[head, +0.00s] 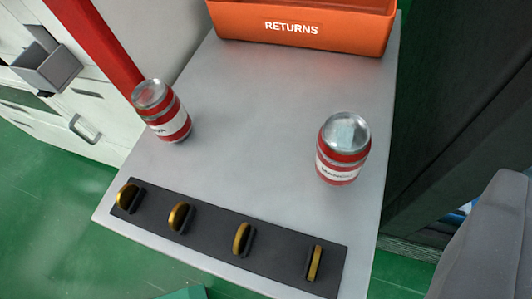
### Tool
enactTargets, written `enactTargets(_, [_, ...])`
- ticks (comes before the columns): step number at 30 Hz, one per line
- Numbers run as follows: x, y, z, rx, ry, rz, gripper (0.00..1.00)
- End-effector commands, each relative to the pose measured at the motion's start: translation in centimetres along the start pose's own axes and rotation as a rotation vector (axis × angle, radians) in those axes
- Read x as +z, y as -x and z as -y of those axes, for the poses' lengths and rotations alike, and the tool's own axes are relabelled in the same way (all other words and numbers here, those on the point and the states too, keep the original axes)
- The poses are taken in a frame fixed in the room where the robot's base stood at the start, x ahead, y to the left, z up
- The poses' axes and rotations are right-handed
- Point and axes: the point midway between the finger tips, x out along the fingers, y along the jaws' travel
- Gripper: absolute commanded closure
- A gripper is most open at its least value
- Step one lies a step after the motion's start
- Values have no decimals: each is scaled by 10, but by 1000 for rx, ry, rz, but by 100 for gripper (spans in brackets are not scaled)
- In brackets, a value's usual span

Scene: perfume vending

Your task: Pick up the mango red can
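Two red and silver cans with white label bands stand upright on the grey tabletop (255,120). The right can (342,160) has small, blurred label text that seems to begin with "M" and may read mango. A pale bluish square patch shows on its silver lid. The left can (165,115) has its label mostly turned away, with only the end of a word showing. The cans stand well apart, with bare tabletop between them. My gripper's fingers do not show in this view, so I cannot see whether it is open or shut.
An orange bin marked RETURNS (300,25) stands at the far end. A black strip (215,228) with several gold coins upright in slots lies along the near edge. A grey rounded shape (490,245) is at lower right. White drawers (60,95) stand left on green floor.

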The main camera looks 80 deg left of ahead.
Motion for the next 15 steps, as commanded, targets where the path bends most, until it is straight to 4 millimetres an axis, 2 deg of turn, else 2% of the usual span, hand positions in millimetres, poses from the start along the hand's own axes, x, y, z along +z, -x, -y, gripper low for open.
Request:
enactTargets(1, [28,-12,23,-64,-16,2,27])
enactTargets(3, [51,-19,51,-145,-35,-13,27])
enactTargets(6, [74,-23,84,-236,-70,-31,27])
enactTargets(9, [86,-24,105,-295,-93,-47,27])
enactTargets(15, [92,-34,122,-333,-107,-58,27])
